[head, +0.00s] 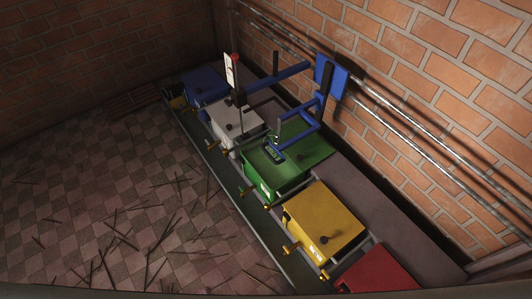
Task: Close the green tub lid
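The green tub (286,177) stands in the middle of a row of coloured tubs along the brick wall. A green panel (310,143), which looks like its lid, lies towards the wall side and appears raised. The angle of the lid is hard to tell.
A white tub (232,120) and a blue tub (204,86) stand beyond the green one. A yellow tub (325,220) and a red tub (378,274) stand nearer. Thin dark sticks (120,235) litter the tiled floor (100,170) at left. Pipes (400,125) run along the wall.

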